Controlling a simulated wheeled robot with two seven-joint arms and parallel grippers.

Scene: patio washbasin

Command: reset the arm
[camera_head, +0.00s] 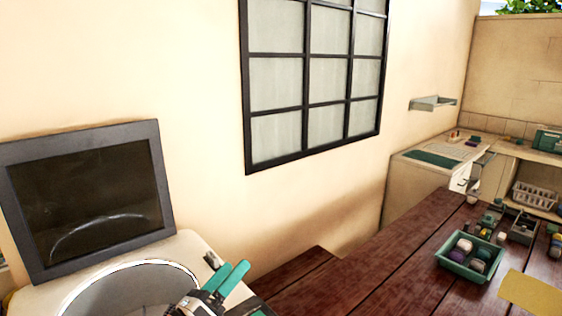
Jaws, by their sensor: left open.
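My left gripper (247,289) shows at the bottom of the head view, left of centre. It has teal fingers and a dark and silver body. Its fingers are apart and I see nothing between them. It is beside the right rim of a round basin (135,284), with the wooden surface behind it. Most of my left arm is below the picture edge. My right gripper does not show.
A dark-framed mirror (88,195) leans behind the basin. A dark wooden table (375,275) carries a green tray (470,258) with several rounded items, a yellow sheet (533,294) and small objects. A counter (423,170) stands at the back right.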

